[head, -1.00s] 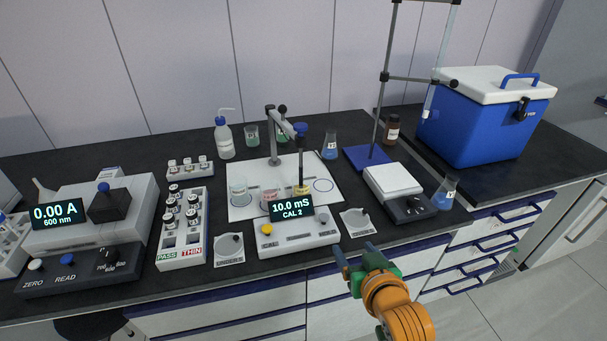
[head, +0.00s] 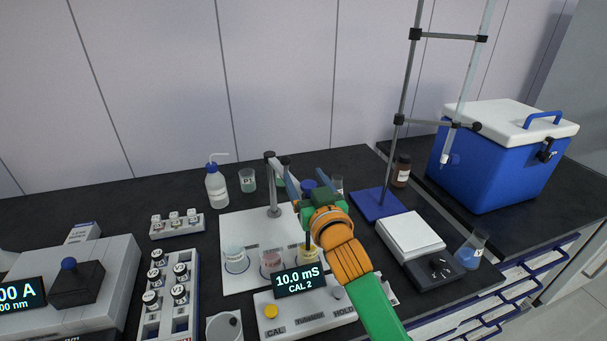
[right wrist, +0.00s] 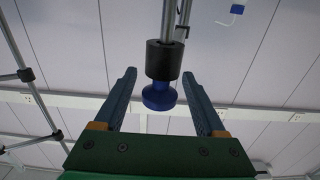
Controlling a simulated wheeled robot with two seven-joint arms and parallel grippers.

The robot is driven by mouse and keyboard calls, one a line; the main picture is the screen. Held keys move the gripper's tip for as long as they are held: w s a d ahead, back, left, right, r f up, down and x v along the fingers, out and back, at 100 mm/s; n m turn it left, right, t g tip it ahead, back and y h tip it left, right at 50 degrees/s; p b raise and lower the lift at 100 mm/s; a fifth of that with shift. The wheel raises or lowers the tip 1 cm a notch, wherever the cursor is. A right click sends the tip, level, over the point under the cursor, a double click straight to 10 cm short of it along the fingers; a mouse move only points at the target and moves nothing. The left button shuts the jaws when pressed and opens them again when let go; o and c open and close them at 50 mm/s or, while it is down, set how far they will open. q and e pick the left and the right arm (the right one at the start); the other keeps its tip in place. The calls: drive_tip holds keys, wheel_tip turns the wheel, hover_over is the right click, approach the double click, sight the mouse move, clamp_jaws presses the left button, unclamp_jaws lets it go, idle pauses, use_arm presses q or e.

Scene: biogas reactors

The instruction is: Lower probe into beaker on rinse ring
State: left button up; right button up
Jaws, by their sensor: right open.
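The probe's blue knob (head: 308,186) sits at the end of the stand's arm; it also shows in the right wrist view (right wrist: 158,96) below a black collar. My right gripper (head: 307,181) is open, with its fingers on either side of the knob and a gap to each in the wrist view (right wrist: 158,80). My gripper and wrist hide most of the probe's shaft. Three beakers stand in a row on the white mat (head: 240,222): a clear one (head: 235,260), a pink one (head: 271,262) and a yellow one (head: 306,252), partly hidden. I cannot tell which ring is the rinse ring. My left gripper is out of view.
The meter (head: 300,310) reading 10.0 mS stands in front of the beakers. The stand's post (head: 273,190) rises behind them. A wash bottle (head: 216,187) stands behind left. A balance (head: 412,235), a flask (head: 470,252) and a blue-based stand (head: 378,204) are on the right.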

drive_tip(key=shift+w+a+f, duration=0.1)
drive_tip(key=shift+w+a, duration=0.15)
drive_tip(key=shift+w, duration=0.45)
drive_tip(key=shift+s+d, duration=0.1)
drive_tip(key=shift+s, duration=0.15)
drive_tip(key=shift+w, duration=0.1)
clamp_jaws()
idle(0.6)
